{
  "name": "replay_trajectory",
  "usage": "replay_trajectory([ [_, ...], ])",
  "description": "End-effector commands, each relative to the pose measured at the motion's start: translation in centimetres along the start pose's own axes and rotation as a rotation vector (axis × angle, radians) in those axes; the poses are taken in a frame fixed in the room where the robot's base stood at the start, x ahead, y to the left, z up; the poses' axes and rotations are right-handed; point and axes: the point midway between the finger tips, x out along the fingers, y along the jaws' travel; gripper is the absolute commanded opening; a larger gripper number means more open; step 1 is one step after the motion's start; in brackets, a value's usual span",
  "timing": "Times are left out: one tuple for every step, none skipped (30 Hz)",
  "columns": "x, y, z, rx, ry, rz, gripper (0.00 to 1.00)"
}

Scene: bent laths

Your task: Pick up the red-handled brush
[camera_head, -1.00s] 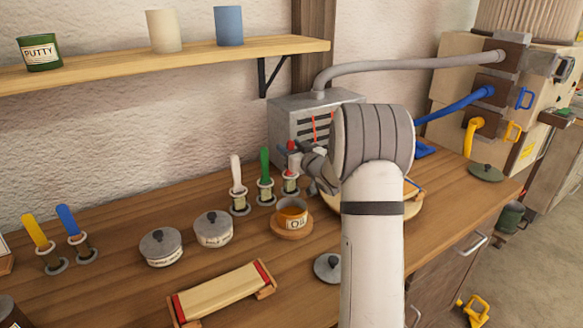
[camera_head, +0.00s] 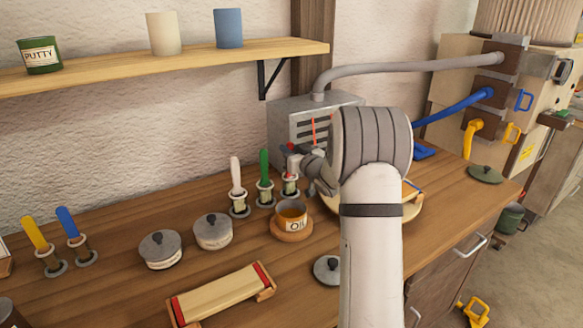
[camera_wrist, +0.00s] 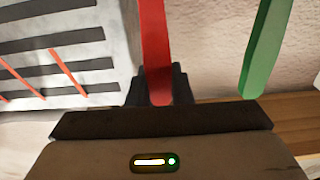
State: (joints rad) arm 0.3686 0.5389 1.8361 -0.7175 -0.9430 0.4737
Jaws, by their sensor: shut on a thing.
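The red-handled brush (camera_wrist: 153,45) stands upright in its holder (camera_head: 290,188), at the right end of a row of three on the bench. In the wrist view its red handle runs down between my fingers. My gripper (camera_wrist: 158,88) is shut on this handle. In the head view my gripper (camera_head: 297,158) is at the handle above the holder, and my wrist partly covers it. The brush's lower end is hidden in the holder.
A green-handled brush (camera_head: 264,164) and a white-handled brush (camera_head: 236,172) stand close to the left. A grey slatted metal box (camera_head: 283,124) is right behind. An oil cup (camera_head: 291,219) sits in front. Lidded pots (camera_head: 160,251) stand farther left.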

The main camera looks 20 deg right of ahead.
Motion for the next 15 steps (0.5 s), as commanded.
replay_trajectory([
  [0.0, 0.0, 0.0, 0.0, 0.0, 0.0, 0.0],
  [0.0, 0.0, -0.1, 0.0, 0.0, 0.0, 0.0],
  [0.0, 0.0, -0.2, 0.0, 0.001, 0.0, 0.0],
  [0.0, 0.0, -0.4, -0.001, 0.001, 0.0, 0.0],
  [0.0, 0.0, -0.7, -0.001, 0.001, -0.001, 0.0],
  [0.0, 0.0, -1.2, -0.003, 0.002, -0.001, 0.0],
  [0.0, 0.0, -1.8, -0.003, 0.004, -0.001, 0.0],
  [0.0, 0.0, -2.3, -0.003, 0.005, -0.001, 0.0],
  [0.0, 0.0, -3.1, -0.003, 0.004, 0.0, 0.0],
  [0.0, -0.1, -3.7, -0.004, 0.004, -0.001, 0.0],
  [0.0, -0.1, -4.4, -0.003, 0.005, -0.001, 0.0],
  [0.0, -0.1, -5.2, -0.004, 0.004, 0.0, 0.0],
  [0.0, -0.1, -5.9, -0.003, 0.005, 0.0, 0.0],
  [0.0, -0.1, -6.5, -0.004, 0.005, -0.001, 0.0],
  [0.0, -0.1, -7.2, -0.003, 0.004, -0.001, 0.0],
])
